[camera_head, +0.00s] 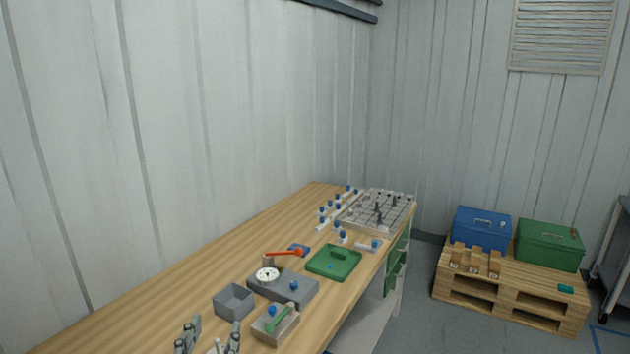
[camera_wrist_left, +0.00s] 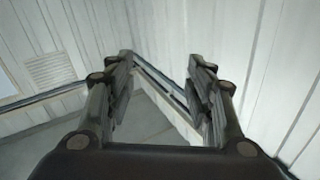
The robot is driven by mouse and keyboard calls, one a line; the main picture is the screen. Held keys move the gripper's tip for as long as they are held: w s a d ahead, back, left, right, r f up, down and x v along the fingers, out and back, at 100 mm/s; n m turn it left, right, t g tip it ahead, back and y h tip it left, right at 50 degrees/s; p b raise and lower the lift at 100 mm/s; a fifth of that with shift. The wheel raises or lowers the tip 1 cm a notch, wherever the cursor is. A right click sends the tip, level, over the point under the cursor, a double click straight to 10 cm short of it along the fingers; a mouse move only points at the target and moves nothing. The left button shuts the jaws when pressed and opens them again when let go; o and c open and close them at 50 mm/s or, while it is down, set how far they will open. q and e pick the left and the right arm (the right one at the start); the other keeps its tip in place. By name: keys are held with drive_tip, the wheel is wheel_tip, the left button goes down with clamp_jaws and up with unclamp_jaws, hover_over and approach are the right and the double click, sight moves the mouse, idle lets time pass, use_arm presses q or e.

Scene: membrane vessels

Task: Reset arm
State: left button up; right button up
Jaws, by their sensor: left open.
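My left gripper (camera_head: 211,338) shows at the bottom edge of the head view, over the near part of the wooden workbench (camera_head: 150,300). Its two fingers are apart with nothing between them. In the left wrist view the same gripper (camera_wrist_left: 160,85) is spread wide and empty, with only wall and floor behind it. My right gripper is not in view.
A pallet (camera_head: 510,300) with blue (camera_head: 482,228) and green (camera_head: 549,245) boxes is on the floor at right. The bench's left side is clear.

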use_arm(q)
drive_tip(key=s+a+f+n+g+y, duration=0.1)
drive_tip(key=s+a+f+g, duration=0.15)
drive_tip(key=f, duration=0.35)
drive_tip(key=s+a+f+n+g+y, duration=0.1)
drive_tip(key=s+f+g, duration=0.2)
drive_tip(key=f, duration=0.2)
drive_tip(key=s+f+m+g+h, duration=0.1)
drive_tip(key=s+f+g, duration=0.5)
drive_tip(key=s, duration=0.4)
drive_tip(key=s+f+g, duration=0.4)
drive_tip(key=s+f, duration=0.4)
drive_tip(key=s, duration=0.3)
wheel_tip(320, 180, down, 28)
drive_tip(key=f+b, duration=0.1)
drive_tip(key=b, duration=0.4)
drive_tip(key=s+a+f+g+b, duration=0.1)
drive_tip(key=s+f+b, duration=0.1)
drive_tip(key=s+f, duration=0.6)
drive_tip(key=s+a+f+g+b, duration=0.1)
drive_tip(key=s+f+b, duration=0.2)
drive_tip(key=s+f, duration=0.6)
wheel_tip(320, 180, down, 6)
drive_tip(key=shift+s+a+r+m, duration=0.15)
drive_tip(key=shift+s+m, duration=0.1)
drive_tip(key=shift+m, duration=0.15)
